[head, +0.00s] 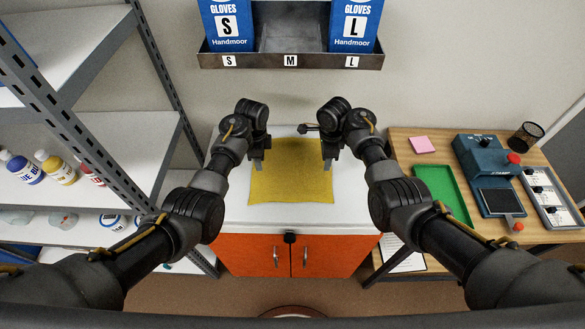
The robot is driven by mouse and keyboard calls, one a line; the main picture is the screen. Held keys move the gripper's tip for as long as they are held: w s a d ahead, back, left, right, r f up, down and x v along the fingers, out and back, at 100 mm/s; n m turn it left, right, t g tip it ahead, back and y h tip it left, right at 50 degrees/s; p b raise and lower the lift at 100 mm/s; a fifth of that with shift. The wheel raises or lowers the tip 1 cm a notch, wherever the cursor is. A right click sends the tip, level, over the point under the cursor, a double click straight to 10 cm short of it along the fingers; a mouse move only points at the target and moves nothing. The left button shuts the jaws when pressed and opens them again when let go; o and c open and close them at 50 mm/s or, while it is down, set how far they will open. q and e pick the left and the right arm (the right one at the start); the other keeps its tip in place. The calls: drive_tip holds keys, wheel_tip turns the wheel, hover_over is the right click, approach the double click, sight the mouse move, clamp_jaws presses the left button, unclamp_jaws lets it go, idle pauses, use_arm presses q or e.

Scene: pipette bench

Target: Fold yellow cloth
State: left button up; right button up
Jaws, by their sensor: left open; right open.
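A yellow cloth (291,184) lies spread out flat on the white top of the orange cabinet (300,216). My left gripper (259,166) is open at the cloth's left edge, toward the far side. My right gripper (327,164) is open at the cloth's right edge, toward the far side. Whether either gripper touches the cloth I cannot tell. The arms and grippers partly hide the cloth's side edges.
A wall rack (291,61) with blue glove boxes hangs behind the cabinet. A grey shelf (128,150) with bottles stands at left. A wooden table (407,148) at right holds a green tray (458,206), a blue device (480,158) and pink notes (422,145).

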use_arm(q)
drive_tip(key=f, duration=0.2)
drive_tip(key=shift+w+a+f, duration=0.15)
drive_tip(key=shift+w+f, duration=0.15)
drive_tip(key=shift+w, duration=0.05)
use_arm(e)
drive_tip(key=shift+w+a+f, duration=0.1)
drive_tip(key=shift+w+f, duration=0.1)
drive_tip(key=shift+f, duration=0.45)
drive_tip(key=shift+w+a+f, duration=0.1)
drive_tip(key=shift+w+f, duration=0.1)
drive_tip(key=shift+f, duration=0.4)
use_arm(q)
drive_tip(key=shift+s+f, duration=0.1)
drive_tip(key=shift+f, duration=0.1)
use_arm(e)
drive_tip(key=shift+s+f, duration=0.1)
drive_tip(key=shift+f, duration=0.1)
use_arm(q)
drive_tip(key=shift+s+r, duration=0.1)
drive_tip(key=shift+s, duration=0.15)
use_arm(e)
drive_tip(key=shift+s, duration=0.25)
use_arm(q)
drive_tip(key=shift+w+f, duration=0.15)
drive_tip(key=shift+f, duration=0.1)
use_arm(e)
drive_tip(key=shift+w+f, duration=0.15)
drive_tip(key=shift+f, duration=0.05)
